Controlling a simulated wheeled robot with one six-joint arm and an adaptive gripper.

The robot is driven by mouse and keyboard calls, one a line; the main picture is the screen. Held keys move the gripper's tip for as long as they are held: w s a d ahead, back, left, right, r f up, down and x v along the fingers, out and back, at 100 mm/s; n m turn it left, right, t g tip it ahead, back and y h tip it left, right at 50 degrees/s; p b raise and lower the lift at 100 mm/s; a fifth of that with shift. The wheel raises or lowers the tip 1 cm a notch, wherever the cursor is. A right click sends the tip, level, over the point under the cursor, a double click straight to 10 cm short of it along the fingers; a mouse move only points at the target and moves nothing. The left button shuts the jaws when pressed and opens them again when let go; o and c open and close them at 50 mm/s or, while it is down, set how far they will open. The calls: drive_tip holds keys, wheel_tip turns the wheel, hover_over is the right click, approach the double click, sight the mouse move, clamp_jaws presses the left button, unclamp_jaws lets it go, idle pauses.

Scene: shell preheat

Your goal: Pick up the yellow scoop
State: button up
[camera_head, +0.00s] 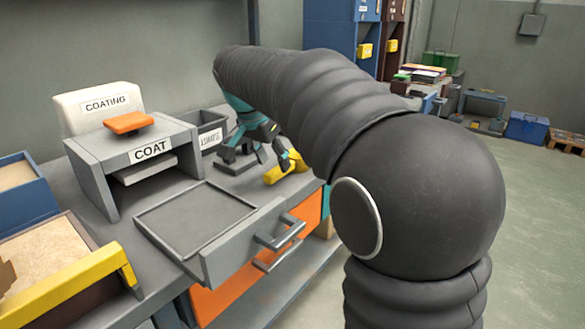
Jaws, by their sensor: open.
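The yellow scoop (275,176) lies on the grey worktop near its right edge, to the right of the COAT station. My gripper (254,158) is teal and dark grey and points down beside and over the scoop. Its fingers are spread apart, with one finger at the left and one close in front of the scoop. I cannot tell from this view whether a finger touches the scoop. Part of the scoop is hidden behind the finger.
A grey labelled bin (212,128) is behind. An open drawer tray (236,255) juts out in front. Yellow-edged and blue trays (28,200) are at left.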

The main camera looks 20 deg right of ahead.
sight(277, 169)
drive_tip(key=shift+x, duration=1.85)
drive_tip(key=shift+s, duration=0.1)
clamp_jaws()
drive_tip(key=shift+r, duration=0.1)
wheel_tip(277, 169, up, 4)
drive_tip(key=shift+d+r, duration=0.15)
drive_tip(key=shift+r, duration=0.05)
drive_tip(key=s+d+r, duration=0.6)
drive_tip(key=s+d, duration=0.1)
drive_tip(key=d, duration=0.1)
drive_tip(key=shift+s+d+r, duration=0.2)
drive_tip(key=shift+s+d, duration=0.1)
